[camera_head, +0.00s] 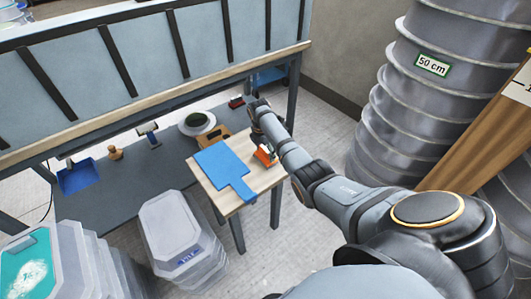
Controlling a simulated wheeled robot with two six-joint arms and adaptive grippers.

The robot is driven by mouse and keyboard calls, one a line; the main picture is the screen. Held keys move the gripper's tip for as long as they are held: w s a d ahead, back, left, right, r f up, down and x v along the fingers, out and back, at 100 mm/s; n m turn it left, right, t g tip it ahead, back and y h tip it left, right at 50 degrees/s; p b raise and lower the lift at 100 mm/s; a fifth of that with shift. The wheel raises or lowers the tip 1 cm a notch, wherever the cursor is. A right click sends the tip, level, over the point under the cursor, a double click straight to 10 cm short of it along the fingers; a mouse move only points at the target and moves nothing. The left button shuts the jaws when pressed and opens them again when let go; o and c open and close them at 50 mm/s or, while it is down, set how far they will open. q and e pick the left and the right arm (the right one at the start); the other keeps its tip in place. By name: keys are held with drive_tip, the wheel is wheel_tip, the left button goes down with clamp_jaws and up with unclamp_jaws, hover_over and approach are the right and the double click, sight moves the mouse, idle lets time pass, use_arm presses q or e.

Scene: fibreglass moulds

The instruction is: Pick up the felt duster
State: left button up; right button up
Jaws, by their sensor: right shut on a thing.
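My right arm reaches in from the lower right, and its dark gripper (257,107) is beyond the far edge of the small wooden table (241,196). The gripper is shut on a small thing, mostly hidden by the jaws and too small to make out. I cannot make out a felt duster for certain. A small dark red block (236,102) shows just left of the gripper; I cannot tell whether they touch. My left gripper is not in view.
A blue paddle-shaped board (225,168) and an orange tool (265,155) lie on the small table. Behind are a green-and-white round thing (197,124) and a blue dustpan (77,177). A lidded tub stack (174,222) stands left; large ribbed grey moulds (405,95) stand right.

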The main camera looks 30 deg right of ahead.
wheel_tip(320, 180, up, 3)
drive_tip(key=shift+w+d+f+p, duration=0.1)
drive_tip(key=shift+p, duration=0.3)
drive_tip(key=s+a+r+p, duration=0.5)
drive_tip(key=s+a+r, duration=0.2)
drive_tip(key=s, duration=0.5)
wheel_tip(320, 180, up, 3)
drive_tip(key=shift+f, duration=0.15)
drive_tip(key=o, duration=0.6)
drive_tip(key=shift+s, duration=0.1)
drive_tip(key=c, duration=0.4)
